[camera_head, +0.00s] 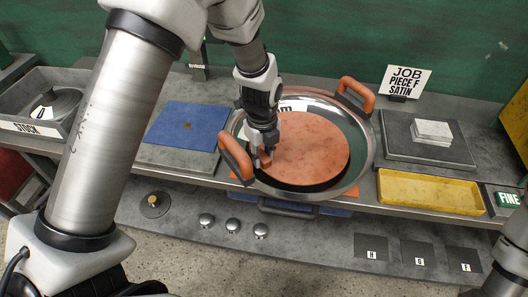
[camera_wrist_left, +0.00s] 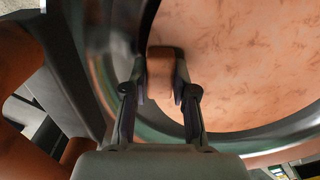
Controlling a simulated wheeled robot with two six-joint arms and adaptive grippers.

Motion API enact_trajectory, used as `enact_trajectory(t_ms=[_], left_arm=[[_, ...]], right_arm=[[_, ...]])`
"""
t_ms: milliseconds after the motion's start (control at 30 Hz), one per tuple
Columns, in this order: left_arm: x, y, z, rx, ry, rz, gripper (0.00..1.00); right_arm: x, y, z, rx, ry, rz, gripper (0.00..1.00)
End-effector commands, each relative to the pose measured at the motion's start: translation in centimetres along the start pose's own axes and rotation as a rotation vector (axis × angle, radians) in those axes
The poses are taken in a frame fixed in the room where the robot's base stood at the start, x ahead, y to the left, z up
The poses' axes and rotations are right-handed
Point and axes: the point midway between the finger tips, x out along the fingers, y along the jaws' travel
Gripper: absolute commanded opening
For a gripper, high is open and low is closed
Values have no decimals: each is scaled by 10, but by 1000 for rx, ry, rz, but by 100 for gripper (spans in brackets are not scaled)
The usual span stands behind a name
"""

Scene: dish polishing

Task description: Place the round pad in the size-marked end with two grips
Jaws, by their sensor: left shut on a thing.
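The round pad (camera_head: 312,150) is a flat orange-brown disc within the outline of a shiny round pan (camera_head: 366,150). The pan has two orange grips, one at upper right (camera_head: 357,88) and one at lower left (camera_head: 236,158), and part of a dark marking at its far rim. My left gripper (camera_head: 264,158) is at the pad's left edge, just inside the lower-left grip. In the left wrist view it is shut on a small orange-brown block (camera_wrist_left: 160,75) at the pad's edge (camera_wrist_left: 240,60). Whether the pad touches the pan floor cannot be told. My right gripper is out of view.
A blue sheet (camera_head: 187,127) lies on a grey slab to the left, beyond it a STOCK tray (camera_head: 40,127). To the right are a dark board with white blocks (camera_head: 432,132) and a yellow tray (camera_head: 430,192). A lower shelf holds several knobs (camera_head: 232,226).

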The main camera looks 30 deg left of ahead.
Motion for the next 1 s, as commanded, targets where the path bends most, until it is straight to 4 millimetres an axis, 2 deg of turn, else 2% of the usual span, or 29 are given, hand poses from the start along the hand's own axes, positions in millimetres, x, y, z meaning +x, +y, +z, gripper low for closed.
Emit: enact_trajectory(t_ms=[400, 433, 500, 800, 933, 1000], left_arm=[[7, -1, 0, 0, -2, -3, 0], [6, -1, 0, 0, -1, -2, 34], [6, -1, 0, 0, -1, -2, 52], [4, -1, 0, -1, -2, -3, 52], [-8, -1, 1, -1, -2, -5, 52], [-22, -2, 1, -1, -4, -7, 52]], right_arm=[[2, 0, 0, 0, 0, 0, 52], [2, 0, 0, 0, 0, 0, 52], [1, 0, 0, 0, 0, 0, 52], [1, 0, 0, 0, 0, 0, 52], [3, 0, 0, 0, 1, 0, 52], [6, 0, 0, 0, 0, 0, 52]])
